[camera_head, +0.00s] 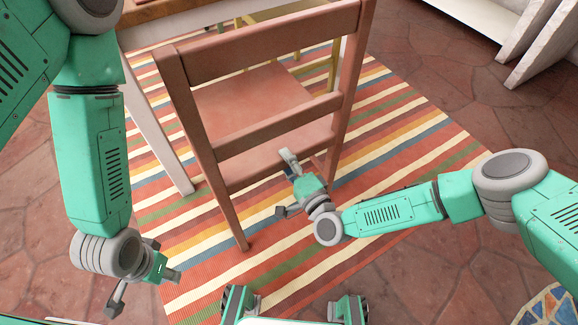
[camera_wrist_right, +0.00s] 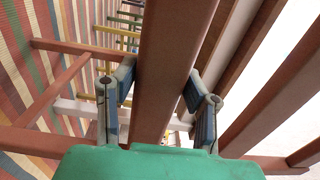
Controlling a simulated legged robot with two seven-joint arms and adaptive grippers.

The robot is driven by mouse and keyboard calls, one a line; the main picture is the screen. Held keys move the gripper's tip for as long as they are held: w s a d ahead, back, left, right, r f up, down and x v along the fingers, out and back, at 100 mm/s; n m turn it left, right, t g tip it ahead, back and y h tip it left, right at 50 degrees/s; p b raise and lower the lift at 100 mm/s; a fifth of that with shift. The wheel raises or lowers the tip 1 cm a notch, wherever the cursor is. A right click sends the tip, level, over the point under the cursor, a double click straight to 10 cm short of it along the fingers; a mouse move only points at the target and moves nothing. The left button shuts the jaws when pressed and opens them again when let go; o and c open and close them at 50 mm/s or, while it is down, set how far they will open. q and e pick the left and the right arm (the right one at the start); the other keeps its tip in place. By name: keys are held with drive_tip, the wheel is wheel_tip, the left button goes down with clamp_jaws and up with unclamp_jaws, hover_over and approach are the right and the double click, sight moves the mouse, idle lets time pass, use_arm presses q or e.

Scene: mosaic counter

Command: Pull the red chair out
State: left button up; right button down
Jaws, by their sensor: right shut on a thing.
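The red chair (camera_head: 262,132) stands upright on the striped rug, its slatted back towards me and its seat (camera_head: 250,98) beyond. My left gripper (camera_head: 147,287) is open and empty, low at the left, apart from the chair. Part of the right fingers' contact is hidden in the head view.
A table (camera_head: 150,10) with a pale leg (camera_head: 158,135) stands behind and left of the chair. A yellow-green chair (camera_head: 334,65) is beyond. The striped rug (camera_head: 400,130) is clear to the right, and white shelving (camera_head: 530,40) stands at the top right.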

drive_tip(key=shift+w+r, duration=0.1)
drive_tip(key=c, duration=0.9)
unclamp_jaws()
drive_tip(key=shift+d, duration=0.1)
drive_tip(key=shift+p+v, duration=2.05)
drive_tip(key=shift+v, duration=4)
